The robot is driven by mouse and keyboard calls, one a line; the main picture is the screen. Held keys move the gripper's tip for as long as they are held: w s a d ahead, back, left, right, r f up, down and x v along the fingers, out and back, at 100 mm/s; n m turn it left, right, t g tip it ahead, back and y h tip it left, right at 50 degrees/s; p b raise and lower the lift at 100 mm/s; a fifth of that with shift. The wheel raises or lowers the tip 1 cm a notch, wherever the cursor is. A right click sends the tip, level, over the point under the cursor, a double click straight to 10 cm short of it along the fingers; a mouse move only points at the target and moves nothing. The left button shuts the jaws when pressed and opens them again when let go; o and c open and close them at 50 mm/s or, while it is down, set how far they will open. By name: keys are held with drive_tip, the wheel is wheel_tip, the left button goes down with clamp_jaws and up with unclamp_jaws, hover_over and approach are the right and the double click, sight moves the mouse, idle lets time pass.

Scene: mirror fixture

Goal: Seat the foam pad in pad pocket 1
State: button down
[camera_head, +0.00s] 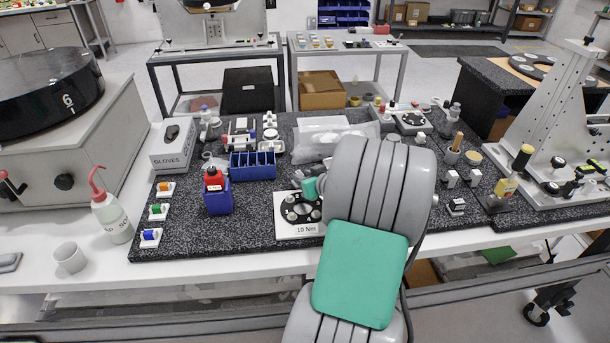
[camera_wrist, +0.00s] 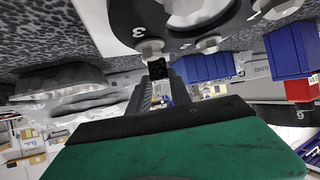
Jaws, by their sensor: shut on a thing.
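A small black block, which looks like the foam pad (camera_wrist: 158,68), sits at the tips of my gripper (camera_wrist: 157,80) in the wrist view. My gripper is shut on it. Just above it in that view is a black plate (camera_wrist: 122,17) marked 3, with metal bolts. The pad looks close to one bolt; I cannot tell whether they touch. In the head view, a black ring-shaped fixture (camera_head: 287,209) sits on a white base labelled 10 Nm (camera_head: 311,230), left of my arm. My arm hides the fingertips and pad there. I cannot make out pad pocket 1.
A blue divided bin (camera_head: 252,166) and a blue holder with a red bottle (camera_head: 218,198) stand left of the fixture. A clear plastic bag (camera_head: 322,124) lies behind it. The dark speckled mat (camera_head: 180,242) has bare room at its front left.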

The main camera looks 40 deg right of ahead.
drive_tip(key=shift+f, duration=0.3)
drive_tip(key=c, duration=1.2)
unclamp_jaws()
